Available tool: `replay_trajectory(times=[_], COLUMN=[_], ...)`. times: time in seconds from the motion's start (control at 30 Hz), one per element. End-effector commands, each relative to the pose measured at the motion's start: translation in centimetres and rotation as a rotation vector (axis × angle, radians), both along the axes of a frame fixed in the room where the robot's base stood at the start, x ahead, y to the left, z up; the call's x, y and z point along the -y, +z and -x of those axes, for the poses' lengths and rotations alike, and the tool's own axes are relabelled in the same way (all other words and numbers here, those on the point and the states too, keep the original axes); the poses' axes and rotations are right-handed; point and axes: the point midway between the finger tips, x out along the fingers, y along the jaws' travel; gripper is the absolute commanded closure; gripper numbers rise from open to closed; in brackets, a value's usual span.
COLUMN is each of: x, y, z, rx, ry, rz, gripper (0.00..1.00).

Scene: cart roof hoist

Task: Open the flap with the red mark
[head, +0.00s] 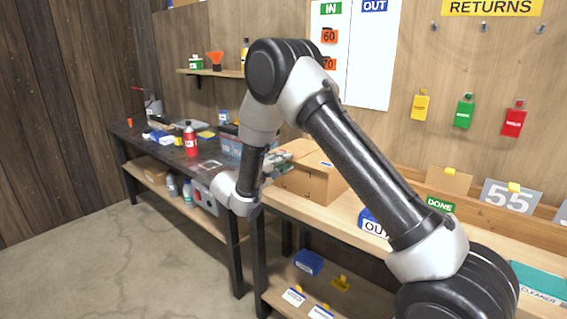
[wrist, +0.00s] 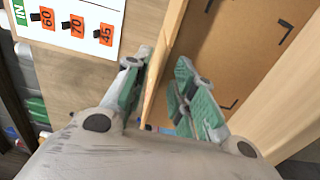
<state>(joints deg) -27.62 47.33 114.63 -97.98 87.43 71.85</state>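A brown cardboard box (head: 312,181) sits on the light wooden bench, with a blue mark on its top. My gripper (head: 274,164) is at the box's left side, partly hidden by my arm. In the wrist view, the green-padded fingers of my gripper (wrist: 164,62) are spread apart. A thin tan edge (wrist: 165,62) runs between them, close to the left finger and with a gap to the right one. I cannot tell whether it is a box flap or touches a finger. A flap with a red mark is not clearly visible.
A red bottle (head: 190,140) and small items stand on the dark bench at left. An OUT sign (head: 373,226) and DONE sign (head: 440,205) are right of the box. In the wrist view, a brown surface with black corner marks (wrist: 225,50) lies right of the fingers.

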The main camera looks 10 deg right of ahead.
Motion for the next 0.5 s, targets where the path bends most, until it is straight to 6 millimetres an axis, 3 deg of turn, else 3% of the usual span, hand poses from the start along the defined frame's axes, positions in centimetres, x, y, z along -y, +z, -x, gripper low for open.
replay_trajectory(times=[0.27,0.43,0.5], x=[0.26,0.24,0.24], y=[0.0,-0.01,0.0], z=[-0.2,-0.19,-0.19], rx=[0.0,0.0,0.0], ry=[0.0,0.0,0.0], rz=[0.0,0.0,0.0], gripper=[0.74,1.0,1.0])
